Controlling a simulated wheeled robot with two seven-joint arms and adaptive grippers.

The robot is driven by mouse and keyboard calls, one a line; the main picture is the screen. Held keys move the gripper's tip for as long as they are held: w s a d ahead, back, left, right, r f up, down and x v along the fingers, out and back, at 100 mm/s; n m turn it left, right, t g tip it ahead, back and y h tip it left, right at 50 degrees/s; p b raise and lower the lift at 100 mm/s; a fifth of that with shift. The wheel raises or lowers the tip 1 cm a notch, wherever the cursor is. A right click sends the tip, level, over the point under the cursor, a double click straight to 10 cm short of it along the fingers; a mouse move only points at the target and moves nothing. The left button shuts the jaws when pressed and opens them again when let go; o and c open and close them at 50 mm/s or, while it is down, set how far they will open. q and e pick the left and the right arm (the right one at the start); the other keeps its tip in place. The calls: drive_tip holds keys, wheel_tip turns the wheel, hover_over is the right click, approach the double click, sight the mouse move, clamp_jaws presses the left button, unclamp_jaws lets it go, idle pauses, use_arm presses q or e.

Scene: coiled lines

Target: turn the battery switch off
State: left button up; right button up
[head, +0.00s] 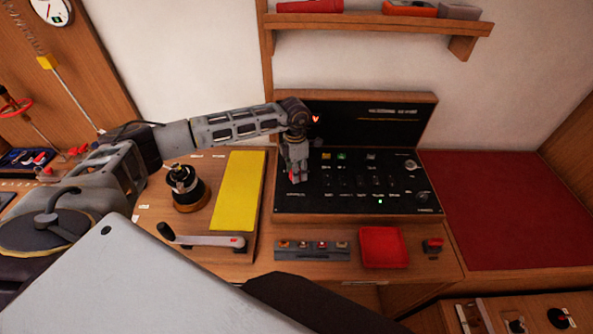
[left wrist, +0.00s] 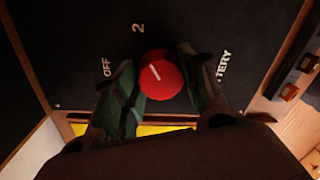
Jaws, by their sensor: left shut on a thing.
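My left gripper (left wrist: 160,70) is shut on the knob, one finger on each side. In the head view my left gripper (head: 294,178) reaches down at the panel's left end and hides most of the knob. My right gripper is not in view.
Rows of small switches fill the panel right of my gripper. A yellow mat (head: 240,190), a winch (head: 186,188) and a crank handle (head: 205,240) lie to the left. A red tray (head: 383,247) stands in front. A shelf (head: 375,22) hangs above.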

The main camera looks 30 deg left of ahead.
use_arm(q)
drive_tip(key=n+b, duration=0.2)
drive_tip(key=n, duration=0.3)
drive_tip(key=shift+f, duration=0.1)
drive_tip(key=n+b, duration=0.1)
drive_tip(key=n, duration=0.2)
drive_tip(key=shift+a, duration=0.1)
drive_tip(key=shift+n+t+b, duration=0.3)
drive_tip(key=shift+n+b, duration=0.1)
drive_tip(key=shift+n, duration=1.1)
drive_tip(key=o, duration=1)
drive_tip(key=shift+o, duration=0.2)
